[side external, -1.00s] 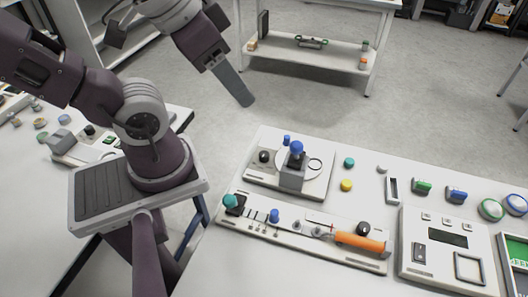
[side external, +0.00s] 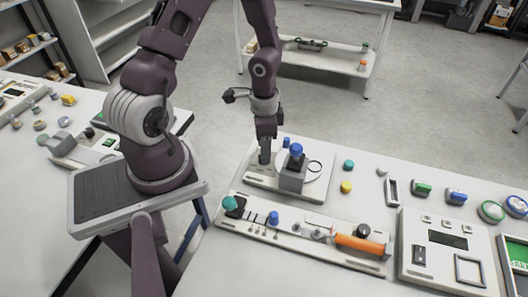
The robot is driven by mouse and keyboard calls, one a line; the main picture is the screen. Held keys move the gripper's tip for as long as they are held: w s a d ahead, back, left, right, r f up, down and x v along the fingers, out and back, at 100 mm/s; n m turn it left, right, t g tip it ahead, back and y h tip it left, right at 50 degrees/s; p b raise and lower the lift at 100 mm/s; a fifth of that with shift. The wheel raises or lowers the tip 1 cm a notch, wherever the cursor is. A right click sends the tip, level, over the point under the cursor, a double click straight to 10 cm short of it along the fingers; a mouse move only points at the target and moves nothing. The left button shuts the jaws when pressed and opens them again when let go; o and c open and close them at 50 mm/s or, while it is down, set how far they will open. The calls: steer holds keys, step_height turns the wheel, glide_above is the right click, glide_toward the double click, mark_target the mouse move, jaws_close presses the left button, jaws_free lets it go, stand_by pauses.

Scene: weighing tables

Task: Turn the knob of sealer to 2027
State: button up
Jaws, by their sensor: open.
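No readable label shows which device is the sealer, and no 2027 mark can be read. A white device (side external: 312,193) at the back left of the right-hand table has a round plate, a grey block (side external: 291,178) topped by a blue knob (side external: 296,150), and a smaller blue knob (side external: 286,142) behind. My gripper (side external: 265,161) points down at this device's left end, left of the grey block. It is open and hides the spot where a black knob showed earlier. Whether its fingers are around or above that knob, I cannot tell.
In front lies a long white panel (side external: 300,240) with a teal knob (side external: 230,203), a blue knob (side external: 273,217), an orange handle (side external: 360,244) and a black knob (side external: 363,230). A teal piece (side external: 348,165) and a yellow piece (side external: 346,187) stand to the right. A display unit (side external: 448,250) is farther right.

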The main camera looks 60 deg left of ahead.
steer(key=shift+f, duration=1.15)
jaws_close()
steer(key=shift+m, duration=0.4)
steer(key=m, duration=0.3)
steer(key=shift+m, duration=2.6)
jaws_free()
